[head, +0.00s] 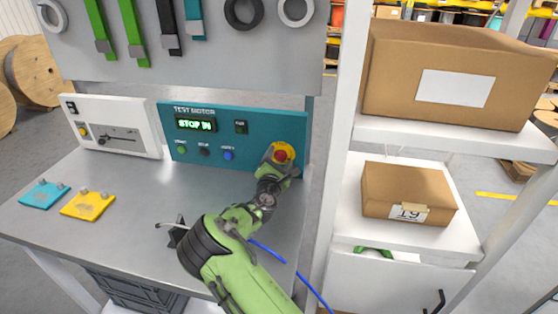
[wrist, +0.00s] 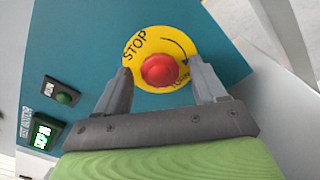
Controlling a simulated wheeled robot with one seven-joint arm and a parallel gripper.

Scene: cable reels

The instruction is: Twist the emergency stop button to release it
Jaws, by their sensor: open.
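The emergency stop button (wrist: 160,70) is a red round knob on a yellow disc (wrist: 146,45) marked STOP with a curved arrow. In the head view the red knob (head: 281,155) shows at the right end of the teal test motor panel (head: 240,122). The panel's display (head: 195,125) reads STOP IN. My gripper (wrist: 164,82) is open, with one finger on each side of the red knob. A gap shows between each finger and the knob in the wrist view. I cannot tell how deep the fingertips reach. My arm partly hides the disc in the head view.
A white panel with a slider (head: 110,127) stands left of the teal panel. Blue (head: 44,194) and yellow (head: 88,203) plates lie on the grey bench (head: 130,235). A white shelf post (head: 342,130) and boxed shelves stand close on the right. Tools hang above.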

